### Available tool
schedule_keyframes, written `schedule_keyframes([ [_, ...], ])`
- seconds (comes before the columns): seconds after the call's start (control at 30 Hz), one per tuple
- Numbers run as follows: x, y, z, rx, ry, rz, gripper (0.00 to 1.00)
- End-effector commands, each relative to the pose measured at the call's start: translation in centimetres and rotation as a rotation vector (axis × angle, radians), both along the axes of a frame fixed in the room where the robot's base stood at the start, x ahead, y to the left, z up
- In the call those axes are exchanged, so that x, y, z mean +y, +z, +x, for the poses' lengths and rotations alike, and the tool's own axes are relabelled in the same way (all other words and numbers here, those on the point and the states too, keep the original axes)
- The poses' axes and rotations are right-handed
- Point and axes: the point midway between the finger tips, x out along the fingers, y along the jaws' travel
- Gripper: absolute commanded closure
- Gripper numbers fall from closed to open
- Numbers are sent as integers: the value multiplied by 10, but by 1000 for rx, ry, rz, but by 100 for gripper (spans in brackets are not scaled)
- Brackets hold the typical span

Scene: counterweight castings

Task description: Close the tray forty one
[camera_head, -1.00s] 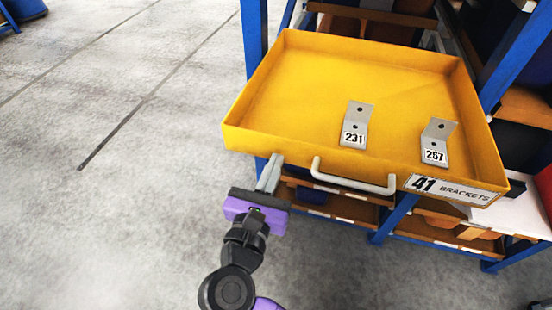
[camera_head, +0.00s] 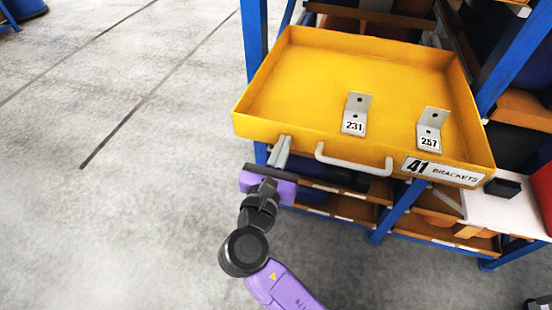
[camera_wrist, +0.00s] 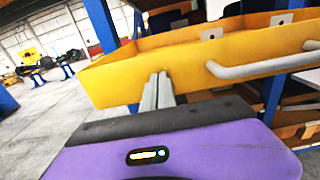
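The yellow tray (camera_head: 305,90) marked 41 BRACKETS sticks out from the blue rack. Its label (camera_head: 443,171) is at the front right and its grey handle (camera_head: 352,166) is on the front wall. Two metal brackets, 231 (camera_head: 356,114) and 257 (camera_head: 431,129), stand inside the tray. My gripper (camera_head: 284,141) has its fingers together, with nothing seen between them. The fingertips meet the tray's front wall, left of the handle. In the wrist view the gripper (camera_wrist: 160,77) points at the yellow front wall, with the handle (camera_wrist: 262,66) to the right.
Blue posts (camera_head: 256,45) of the rack stand beside the tray on both sides. Lower shelves (camera_head: 335,203) with bins are under it. A white surface (camera_head: 492,207) with a dark block (camera_head: 503,187) is at the lower right. The grey floor (camera_head: 120,220) on the left is clear.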

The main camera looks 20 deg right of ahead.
Motion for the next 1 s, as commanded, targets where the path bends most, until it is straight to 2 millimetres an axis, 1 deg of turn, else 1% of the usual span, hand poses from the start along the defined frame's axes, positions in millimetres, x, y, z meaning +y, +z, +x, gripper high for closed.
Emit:
schedule_keyframes([
  [0.03,-12,5,12,1,-9,0,100],
  [0.7,-120,-1,162,-2,-7,1,100],
  [0.9,-146,-2,197,-1,-6,0,100],
  [1.0,-155,-2,210,-1,-4,-1,100],
])
